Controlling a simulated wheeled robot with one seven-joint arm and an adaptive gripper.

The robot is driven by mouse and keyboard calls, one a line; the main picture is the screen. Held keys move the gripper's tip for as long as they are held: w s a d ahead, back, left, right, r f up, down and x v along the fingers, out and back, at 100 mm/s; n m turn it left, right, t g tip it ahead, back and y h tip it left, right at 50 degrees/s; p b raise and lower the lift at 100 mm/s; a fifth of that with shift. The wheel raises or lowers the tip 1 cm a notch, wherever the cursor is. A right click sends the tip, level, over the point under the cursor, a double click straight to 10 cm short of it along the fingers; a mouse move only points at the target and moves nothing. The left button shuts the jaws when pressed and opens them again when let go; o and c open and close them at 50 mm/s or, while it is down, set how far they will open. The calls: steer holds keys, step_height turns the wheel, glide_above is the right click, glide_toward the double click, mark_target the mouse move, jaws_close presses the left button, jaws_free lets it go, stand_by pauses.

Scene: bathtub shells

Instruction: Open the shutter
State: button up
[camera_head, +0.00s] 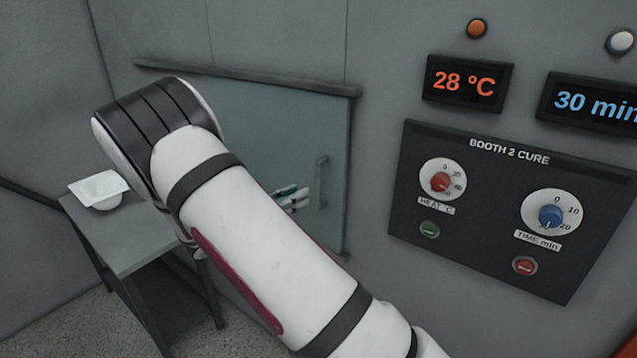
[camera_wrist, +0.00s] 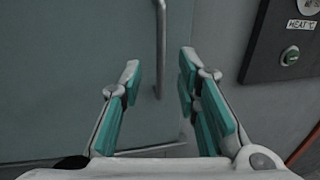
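The shutter is a flat grey-green panel (camera_head: 260,130) in the wall, and it looks shut. It also fills much of the wrist view (camera_wrist: 70,70). Its vertical bar handle (camera_head: 322,182) is near the right edge. In the wrist view, the handle (camera_wrist: 161,45) runs down into the gap between my fingertips. My gripper (camera_wrist: 159,75) is open and empty, with teal pads on both fingers. In the head view, my gripper (camera_head: 294,198) shows partly to the left of the handle, the rest hidden behind my arm. I cannot tell how far the fingertips are from the handle.
A dark control panel (camera_head: 500,255) with red and blue knobs is on the wall right of the shutter. Displays (camera_head: 468,84) above it read 28 °C and 30 min. A rail (camera_head: 250,82) runs along the shutter's top. A small table (camera_head: 130,240) holding a white tray (camera_head: 98,188) stands left.

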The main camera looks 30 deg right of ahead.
steer(key=d, duration=0.2)
steer(key=d+p, duration=0.1)
steer(key=d, duration=0.2)
steer(key=w+d, duration=0.1)
steer(key=d, duration=0.2)
steer(key=shift+w+d, duration=0.1)
jaws_close()
